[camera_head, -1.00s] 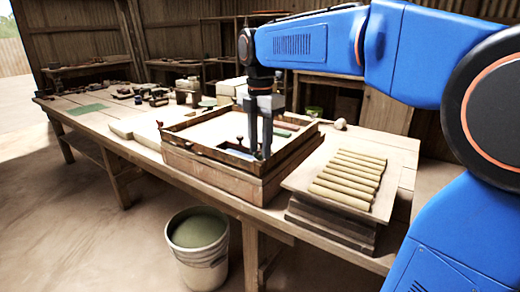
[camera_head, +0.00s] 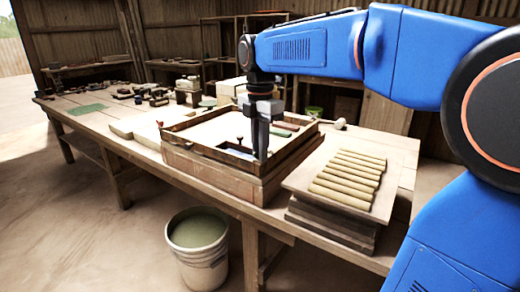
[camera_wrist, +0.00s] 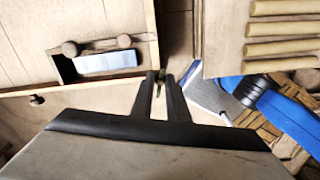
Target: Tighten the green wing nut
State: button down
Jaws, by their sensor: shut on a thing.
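The wooden press frame (camera_head: 205,149) sits on the workbench, and its corner also shows in the wrist view (camera_wrist: 100,83). My gripper (camera_head: 262,157) points straight down at the frame's front right side. In the wrist view my gripper's fingers (camera_wrist: 160,78) are close together at the outer edge of the frame. The green wing nut (camera_wrist: 159,88) shows only as a small dark greenish piece between the fingers, which are shut on it. Most of it is hidden by the fingers. In the head view the nut is hidden behind them.
A board with several tan clay rolls (camera_head: 346,178) lies right of the frame. Round wooden knobs (camera_wrist: 70,48) and a pale blue strip (camera_wrist: 105,62) are near the fingers inside the frame. A bucket (camera_head: 198,235) stands on the floor in front of the bench.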

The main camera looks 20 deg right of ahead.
jog(key=m, duration=0.7)
jog(key=shift+m, duration=0.4)
jog(key=m, duration=0.3)
jog(key=shift+m, duration=2.2)
jog(key=c, duration=1.7)
grip_release()
